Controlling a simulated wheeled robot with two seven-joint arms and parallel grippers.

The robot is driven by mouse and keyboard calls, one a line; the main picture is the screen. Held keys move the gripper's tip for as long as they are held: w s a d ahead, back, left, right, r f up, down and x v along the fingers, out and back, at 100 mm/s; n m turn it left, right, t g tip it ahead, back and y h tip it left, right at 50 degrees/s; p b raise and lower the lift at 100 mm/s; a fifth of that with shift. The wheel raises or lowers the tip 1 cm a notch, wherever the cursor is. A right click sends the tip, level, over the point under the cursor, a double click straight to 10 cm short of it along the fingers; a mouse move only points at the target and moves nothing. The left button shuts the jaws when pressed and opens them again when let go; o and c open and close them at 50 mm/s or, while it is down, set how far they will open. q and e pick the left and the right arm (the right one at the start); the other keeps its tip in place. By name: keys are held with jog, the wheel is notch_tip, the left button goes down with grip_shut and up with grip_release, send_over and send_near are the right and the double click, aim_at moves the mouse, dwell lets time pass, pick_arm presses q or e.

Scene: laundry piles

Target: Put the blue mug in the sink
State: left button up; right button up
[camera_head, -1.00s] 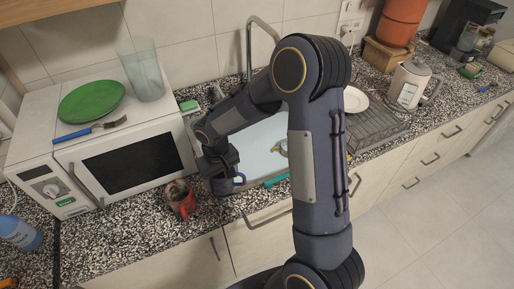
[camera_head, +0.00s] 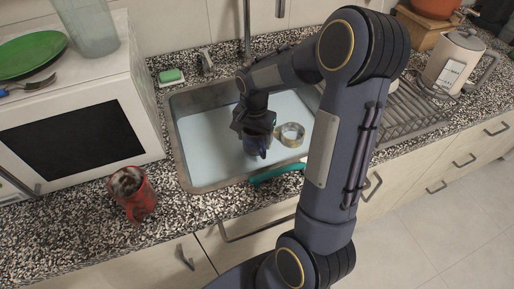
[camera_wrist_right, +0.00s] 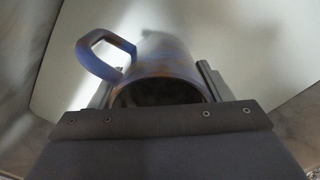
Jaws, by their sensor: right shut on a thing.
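The blue mug (camera_wrist_right: 165,68) is between the fingers of my right gripper (camera_wrist_right: 155,95), which is shut on it; its handle points to the upper left in the right wrist view. In the head view the right gripper (camera_head: 257,135) is inside the outline of the sink (camera_head: 195,150), pointing down. The mug (camera_head: 256,150) shows only partly below the fingers there. I cannot tell whether it touches the sink's bottom. My left gripper is not in view.
A round brass-coloured ring-like thing (camera_head: 290,134) lies in the sink just right of the mug. A teal object (camera_head: 277,174) lies at the sink's front rim. A red mug (camera_head: 134,193) stands on the counter to the left, near the microwave (camera_head: 75,125). A drying rack (camera_head: 412,115) is at right.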

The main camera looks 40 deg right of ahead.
jog(key=shift+f, duration=3.45)
jog(key=shift+f, duration=0.1)
jog(key=shift+f+b, duration=0.2)
jog(key=shift+b, duration=0.1)
jog(key=o, duration=1.2)
jog(key=shift+r, duration=0.1)
jog(key=shift+c, duration=0.2)
notch_tip(320, 180, up, 12)
jog(key=shift+r+p, duration=0.2)
jog(key=shift+p, duration=0.3)
